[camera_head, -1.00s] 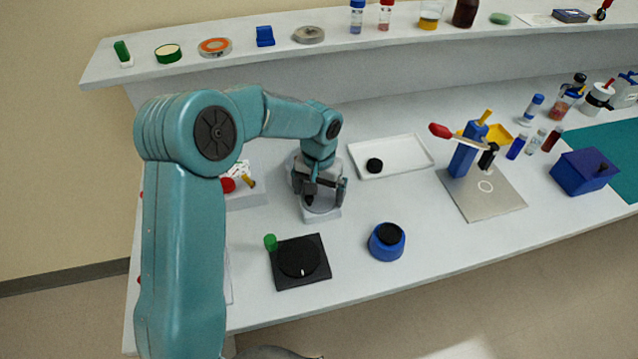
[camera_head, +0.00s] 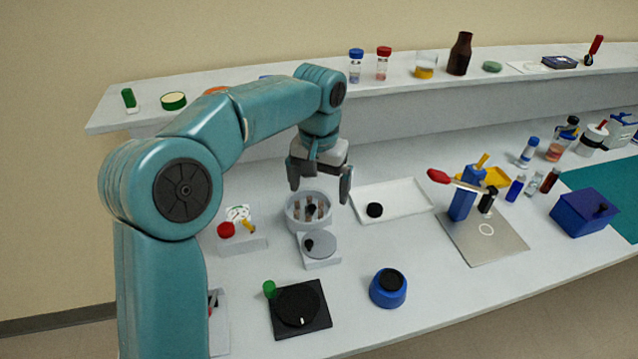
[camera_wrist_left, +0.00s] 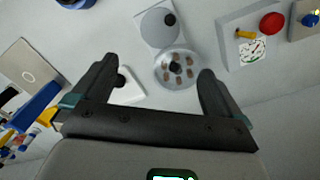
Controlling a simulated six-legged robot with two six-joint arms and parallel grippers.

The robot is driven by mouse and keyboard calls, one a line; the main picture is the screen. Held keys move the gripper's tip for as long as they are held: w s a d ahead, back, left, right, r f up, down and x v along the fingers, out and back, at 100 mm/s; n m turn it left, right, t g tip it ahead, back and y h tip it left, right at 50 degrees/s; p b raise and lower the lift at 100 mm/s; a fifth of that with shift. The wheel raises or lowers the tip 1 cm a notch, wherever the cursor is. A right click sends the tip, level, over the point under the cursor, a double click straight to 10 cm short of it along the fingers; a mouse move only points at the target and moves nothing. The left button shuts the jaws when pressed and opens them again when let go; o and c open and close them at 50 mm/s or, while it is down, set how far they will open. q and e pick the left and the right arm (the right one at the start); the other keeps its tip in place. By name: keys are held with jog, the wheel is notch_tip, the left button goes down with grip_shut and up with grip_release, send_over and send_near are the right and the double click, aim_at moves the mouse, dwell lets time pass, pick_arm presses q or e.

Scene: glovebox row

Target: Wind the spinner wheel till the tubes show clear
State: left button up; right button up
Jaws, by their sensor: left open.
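The spinner stands on the bench in the head view. It has a round grey bowl (camera_head: 294,222) at the back and a flat grey wheel (camera_head: 324,243) with a black knob (camera_head: 309,245) in front. Several brownish tubes (camera_head: 300,211) lie in the bowl, around a dark hub; they look cloudy brown, not clear. The left wrist view shows the tubes (camera_wrist_left: 175,67) and the wheel (camera_wrist_left: 153,30) too. My left gripper (camera_head: 320,187) is open and empty, above the bowl and apart from the knob. My right gripper is out of view.
A box with a red button (camera_head: 226,230) and dial stands left of the spinner. A white tray (camera_head: 405,193) is to its right. A black dial plate (camera_head: 318,325) and a blue round pot (camera_head: 388,292) are in front. A shelf with bottles runs behind.

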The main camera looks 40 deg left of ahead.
pick_arm(q)
jog(key=n+p, duration=0.4)
jog(key=n, duration=1)
send_near(319, 242)
notch_tip(319, 242, down, 8)
jog(key=shift+s+r, duration=0.1)
jog(key=c, duration=0.8)
